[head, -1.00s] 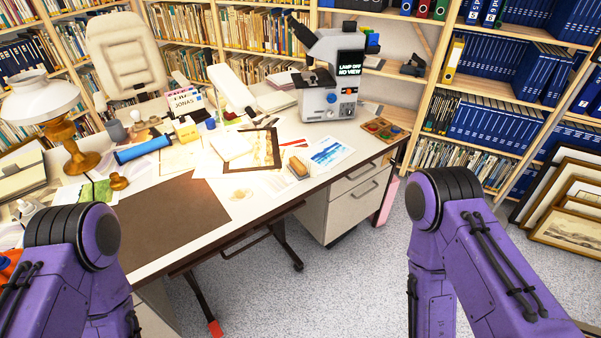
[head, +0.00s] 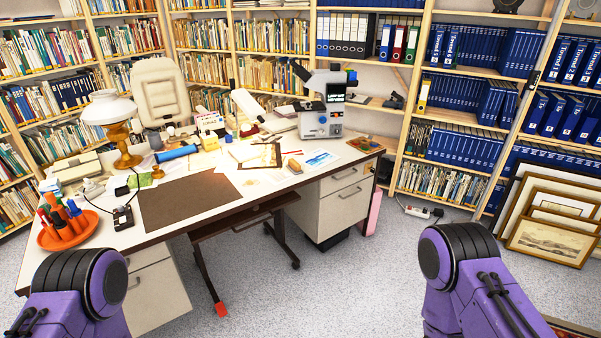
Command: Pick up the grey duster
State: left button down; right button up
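I cannot make out a grey duster with certainty. A small block (head: 294,166) with a tan top and paler sides lies near the desk's front edge, right of the brown desk mat (head: 188,199); it looks like a brush or duster, but its grey is unclear. The white-topped desk (head: 100,236) stands ahead of me. Only my purple arm links show at the lower left and lower right, apart from the desk. Neither gripper is in view.
A microscope (head: 324,105), a lamp (head: 109,108), a blue roll (head: 177,152) and an orange tray (head: 50,238) of tools crowd the desk. Framed prints (head: 550,240) lean at the right. Bookshelves line the back.

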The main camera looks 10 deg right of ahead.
aim_at(294, 167)
jog(key=z, duration=0.7)
jog(key=i, duration=1.65)
jog(key=u, duration=0.15)
